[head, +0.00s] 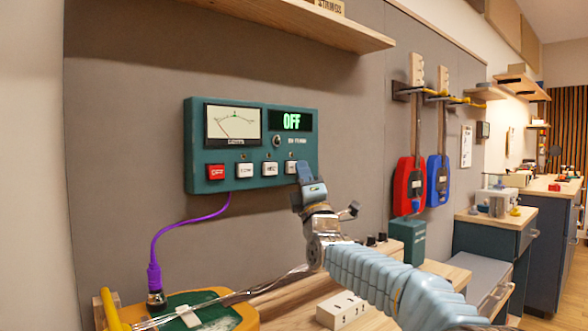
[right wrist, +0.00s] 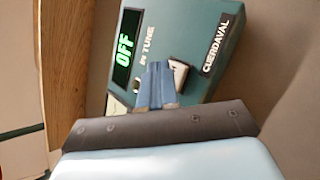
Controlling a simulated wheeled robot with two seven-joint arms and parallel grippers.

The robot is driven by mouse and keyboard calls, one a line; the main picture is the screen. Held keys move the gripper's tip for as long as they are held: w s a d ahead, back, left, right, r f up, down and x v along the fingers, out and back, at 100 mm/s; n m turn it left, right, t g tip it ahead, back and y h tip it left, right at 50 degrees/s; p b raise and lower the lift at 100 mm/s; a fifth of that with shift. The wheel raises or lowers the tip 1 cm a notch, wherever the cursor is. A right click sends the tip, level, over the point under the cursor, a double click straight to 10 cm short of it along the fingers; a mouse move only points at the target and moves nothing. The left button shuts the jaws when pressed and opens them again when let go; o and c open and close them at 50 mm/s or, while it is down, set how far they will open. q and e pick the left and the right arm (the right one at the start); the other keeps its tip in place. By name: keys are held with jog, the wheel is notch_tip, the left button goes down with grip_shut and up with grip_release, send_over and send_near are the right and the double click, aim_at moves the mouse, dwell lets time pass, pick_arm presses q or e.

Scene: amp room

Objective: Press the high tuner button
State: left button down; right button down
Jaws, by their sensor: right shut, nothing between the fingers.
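A dark green tuner box (head: 250,112) is mounted on the grey wall panel. It has a needle meter (head: 233,124), a display (head: 291,121) reading OFF in green, and a bottom row with a red button (head: 216,172) and several white ones. The rightmost white button (head: 291,167) is partly hidden behind my right gripper (head: 305,172). My right gripper is shut and empty, its tips pointing at the box's lower right corner. In the right wrist view, the shut fingertips (right wrist: 157,80) lie beside a white button (right wrist: 178,74); I cannot tell whether they touch. My left gripper is not in view.
A purple cable (head: 185,223) runs from the box down to a green and yellow instrument (head: 200,308) at lower left. A wooden shelf (head: 310,30) juts out above. Red (head: 408,187) and blue (head: 438,180) guitars hang at right. A white block (head: 342,309) sits on the bench.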

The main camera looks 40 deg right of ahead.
jog(key=shift+w, duration=0.4)
dwell(0.4)
dwell(0.4)
jog(key=shift+s+b, duration=0.75)
jog(key=shift+s, duration=0.05)
